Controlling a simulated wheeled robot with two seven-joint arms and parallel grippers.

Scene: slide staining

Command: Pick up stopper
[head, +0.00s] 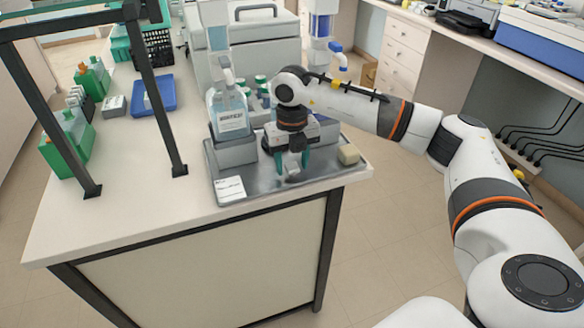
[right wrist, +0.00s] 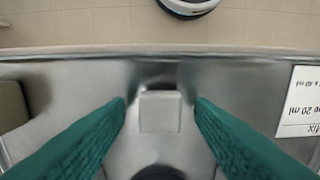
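The stopper appears to be the small pale grey, square-topped piece (right wrist: 160,112) in the right wrist view. It also shows low between my fingertips in the head view (head: 292,171). My right gripper (head: 292,160) points down over the front of the metal tray (head: 320,178). Its two teal fingers (right wrist: 160,103) are apart, one on each side of the stopper, with a visible gap on both sides. What lies under the stopper is hard to make out. My left gripper is not in view.
A labelled clear bottle (head: 231,118) stands in a grey holder on the tray's left. A white card (head: 229,190) lies at the front left, and a beige block (head: 348,154) sits at the right. A black frame (head: 160,100) stands on the bench farther left.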

